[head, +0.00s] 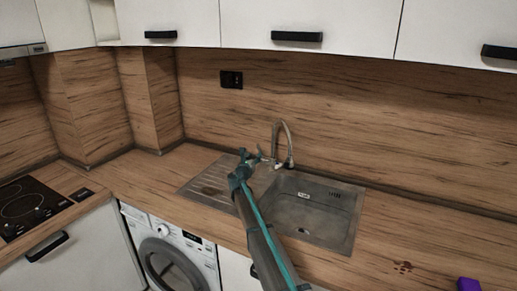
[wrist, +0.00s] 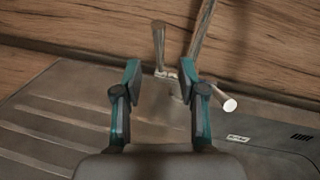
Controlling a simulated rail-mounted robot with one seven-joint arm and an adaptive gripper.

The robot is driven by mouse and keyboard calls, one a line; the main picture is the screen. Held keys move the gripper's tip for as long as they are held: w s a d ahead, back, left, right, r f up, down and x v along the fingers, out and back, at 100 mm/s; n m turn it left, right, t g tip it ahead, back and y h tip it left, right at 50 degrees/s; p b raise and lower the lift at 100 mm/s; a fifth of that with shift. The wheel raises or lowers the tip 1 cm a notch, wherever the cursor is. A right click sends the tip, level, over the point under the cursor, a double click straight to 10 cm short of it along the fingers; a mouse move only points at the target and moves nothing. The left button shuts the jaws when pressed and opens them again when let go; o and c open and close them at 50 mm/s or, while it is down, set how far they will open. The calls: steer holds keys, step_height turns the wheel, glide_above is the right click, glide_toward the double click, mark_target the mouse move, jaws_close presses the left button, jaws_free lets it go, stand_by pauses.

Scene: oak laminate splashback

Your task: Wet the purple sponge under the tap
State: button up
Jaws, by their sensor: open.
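The purple sponge (head: 468,284) lies on the counter at the bottom right of the head view, partly cut off by the frame edge. It is far from my gripper. The tap (head: 284,145) rises behind the sink (head: 312,210), its spout curving over. My gripper (head: 250,156) is beside the tap, over the boundary of drainboard and basin. In the wrist view my gripper (wrist: 161,85) is open with nothing held. The tap (wrist: 170,82) shows just beyond and between the fingers, with one lever upright and a round-ended part near the right finger. Contact cannot be told.
A ribbed drainboard (head: 212,180) lies left of the basin. A dark red stain (head: 403,266) marks the counter near the sponge. A hob (head: 28,205) is at the far left, a washing machine (head: 170,250) below. Wall cabinets hang above. The counter right of the sink is mostly free.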

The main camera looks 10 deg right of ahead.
mark_target(259, 149)
steer(key=p+x, duration=0.2)
steer(key=x, duration=0.6)
steer(key=shift+w+a+r+p, duration=0.1)
steer(key=shift+w+p, duration=0.1)
steer(key=shift+p, duration=0.2)
steer(key=shift+w+d, duration=0.3)
steer(key=shift+w, duration=0.15)
jaws_close()
